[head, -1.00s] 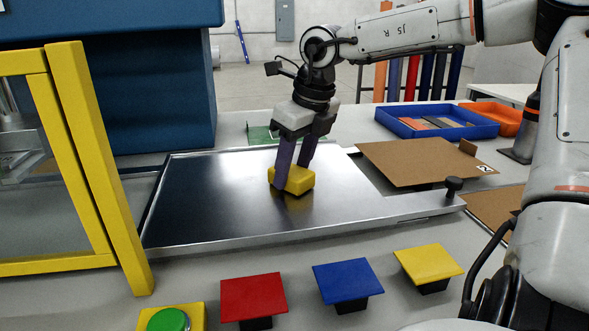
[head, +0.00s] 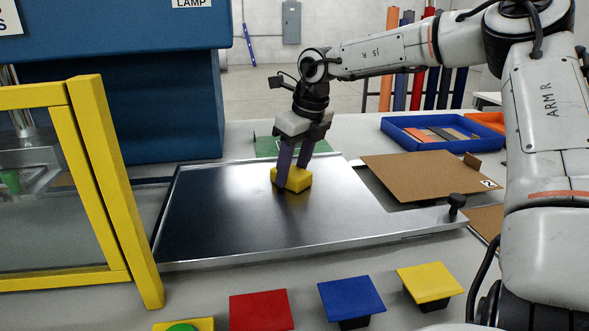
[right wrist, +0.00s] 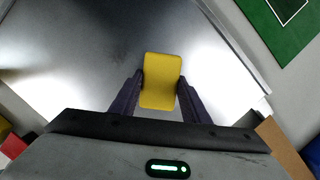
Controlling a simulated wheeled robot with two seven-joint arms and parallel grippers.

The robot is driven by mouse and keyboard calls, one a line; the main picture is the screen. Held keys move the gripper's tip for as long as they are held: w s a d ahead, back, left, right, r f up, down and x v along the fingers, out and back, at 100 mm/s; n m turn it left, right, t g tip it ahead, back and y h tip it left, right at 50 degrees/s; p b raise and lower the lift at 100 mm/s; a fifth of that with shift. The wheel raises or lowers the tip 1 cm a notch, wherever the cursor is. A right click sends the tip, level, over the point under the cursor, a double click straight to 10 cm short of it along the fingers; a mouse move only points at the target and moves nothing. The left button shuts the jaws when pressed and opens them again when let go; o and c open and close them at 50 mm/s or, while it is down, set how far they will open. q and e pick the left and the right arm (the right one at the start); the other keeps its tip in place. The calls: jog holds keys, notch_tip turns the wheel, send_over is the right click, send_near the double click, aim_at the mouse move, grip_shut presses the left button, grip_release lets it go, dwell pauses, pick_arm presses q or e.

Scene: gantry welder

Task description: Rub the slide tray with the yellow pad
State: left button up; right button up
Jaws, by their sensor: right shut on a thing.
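The slide tray (head: 340,215) is a flat, shiny metal plate lying on the table in the middle of the head view, with a dark knob (head: 457,202) at its right corner. The yellow pad (head: 293,179) is a small block over the back middle part of the tray. My right gripper (head: 291,172) points down and is shut on the pad, with one dark finger on each side. In the right wrist view the pad (right wrist: 161,80) sits between the fingers over the bright metal. The pad's underside is hidden, so firm contact is hard to tell. My left gripper is out of view.
A yellow frame guard (head: 115,190) and a blue machine (head: 115,95) stand left of the tray. Brown cardboard (head: 425,178) and a blue bin (head: 440,131) lie to the right. Red (head: 261,311), blue (head: 350,297) and yellow (head: 430,282) plates stand along the front.

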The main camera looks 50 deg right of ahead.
jog(key=shift+w+d+f, duration=0.1)
jog(key=shift+d, duration=0.05)
jog(key=shift+w+r+p, duration=0.1)
jog(key=shift+r+p, duration=0.45)
jog(key=shift+r, duration=0.2)
jog(key=shift+r+p, duration=1.55)
jog(key=shift+r, duration=0.75)
jog(key=shift+r+p, duration=1.2)
jog(key=shift+r, duration=0.35)
jog(key=shift+f, duration=0.1)
